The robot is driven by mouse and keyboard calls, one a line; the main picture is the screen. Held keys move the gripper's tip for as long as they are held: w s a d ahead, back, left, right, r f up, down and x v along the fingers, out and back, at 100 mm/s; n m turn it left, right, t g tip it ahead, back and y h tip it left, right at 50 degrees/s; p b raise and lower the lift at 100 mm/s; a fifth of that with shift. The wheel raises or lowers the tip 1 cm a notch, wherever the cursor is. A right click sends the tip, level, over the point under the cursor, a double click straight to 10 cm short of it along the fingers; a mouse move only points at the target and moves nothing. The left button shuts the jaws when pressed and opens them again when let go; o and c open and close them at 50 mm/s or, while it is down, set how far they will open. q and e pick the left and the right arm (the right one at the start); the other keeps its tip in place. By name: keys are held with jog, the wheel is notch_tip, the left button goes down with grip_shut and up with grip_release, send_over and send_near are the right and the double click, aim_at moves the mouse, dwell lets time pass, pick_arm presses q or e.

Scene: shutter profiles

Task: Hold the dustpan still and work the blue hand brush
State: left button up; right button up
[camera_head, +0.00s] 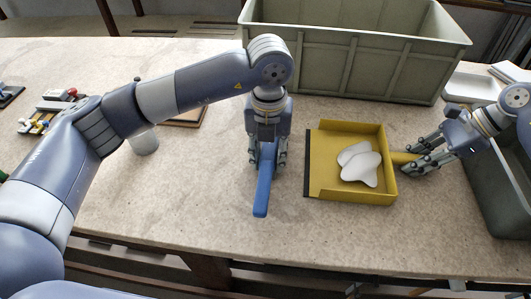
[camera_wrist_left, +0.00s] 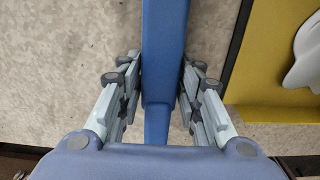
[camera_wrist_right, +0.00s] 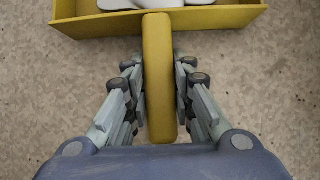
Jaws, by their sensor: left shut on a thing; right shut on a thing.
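The yellow dustpan (camera_head: 328,160) lies on the table with its dark front lip facing left. It also shows in the right wrist view (camera_wrist_right: 215,20). White star-like pieces (camera_head: 360,166) lie inside it, overlapping. My right gripper (camera_head: 408,163) is shut on the dustpan's yellow handle (camera_wrist_right: 158,80), at the pan's right side. The blue hand brush (camera_head: 263,190) is left of the dustpan, apart from its lip. My left gripper (camera_head: 267,160) is shut on the brush from above, and its fingers flank it in the left wrist view (camera_wrist_left: 160,60). The brush's bristles are not visible.
A large grey-green crate (camera_head: 340,65) stands behind the dustpan. Another grey bin (camera_head: 490,185) is at the right edge. A light cup (camera_head: 145,142) and a brown flat item (camera_head: 187,115) are behind my left arm. The table (camera_head: 150,215) is clear left of the brush.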

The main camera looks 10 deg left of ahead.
pick_arm(q)
jog(key=shift+d, duration=1.4)
jog(key=shift+d, duration=1.4)
notch_tip(320, 180, up, 6)
